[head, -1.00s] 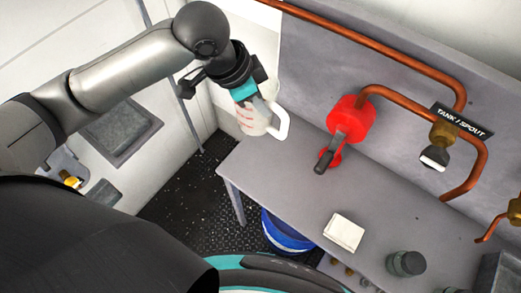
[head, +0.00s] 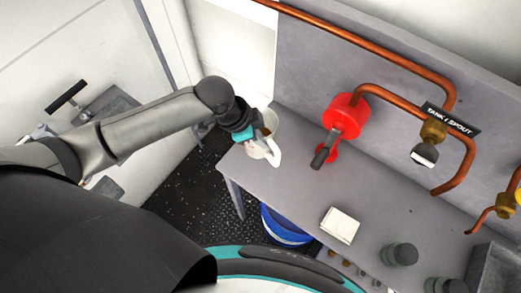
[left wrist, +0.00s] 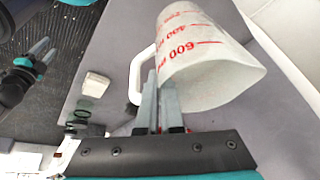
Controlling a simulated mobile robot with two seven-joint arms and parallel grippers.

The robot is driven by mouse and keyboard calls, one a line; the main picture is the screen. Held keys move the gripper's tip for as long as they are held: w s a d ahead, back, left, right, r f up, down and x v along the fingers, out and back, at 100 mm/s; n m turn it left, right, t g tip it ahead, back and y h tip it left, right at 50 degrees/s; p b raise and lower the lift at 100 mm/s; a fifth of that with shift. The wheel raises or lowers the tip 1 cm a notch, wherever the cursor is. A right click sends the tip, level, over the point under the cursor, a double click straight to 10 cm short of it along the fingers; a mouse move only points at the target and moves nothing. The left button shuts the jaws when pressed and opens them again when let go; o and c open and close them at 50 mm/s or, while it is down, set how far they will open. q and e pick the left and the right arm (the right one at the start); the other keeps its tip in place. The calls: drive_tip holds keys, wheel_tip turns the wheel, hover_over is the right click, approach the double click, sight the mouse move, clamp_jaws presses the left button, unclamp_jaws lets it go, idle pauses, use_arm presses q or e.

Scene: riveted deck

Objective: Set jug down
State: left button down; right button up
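The jug (head: 256,150) is translucent white with red measuring marks and a white handle. In the head view it is at the far left end of the grey table (head: 300,190). My left gripper (head: 249,142) is shut on it. In the left wrist view the jug (left wrist: 210,60) appears tilted, its handle beside the fingers (left wrist: 160,95); the exact part gripped is unclear. I cannot tell whether its base touches the table. My right gripper (left wrist: 40,52) shows at the left edge of the left wrist view; its opening is unclear.
A white block (head: 341,225) and dark green-lidded jars (head: 400,254) occupy the table's near right. A blue bucket (head: 285,228) is below. The table's middle is clear.

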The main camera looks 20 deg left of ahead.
sight(264, 155)
use_arm(q)
drive_tip(key=shift+f+b, duration=0.35)
drive_tip(key=shift+f, duration=2.95)
drive_tip(key=c, duration=1.1)
unclamp_jaws()
drive_tip(key=shift+f, duration=0.1)
drive_tip(key=shift+a+r, duration=0.15)
drive_tip(key=shift+r, duration=0.45)
drive_tip(key=p+v, duration=0.1)
drive_tip(key=v, duration=1)
drive_tip(key=shift+s, duration=0.1)
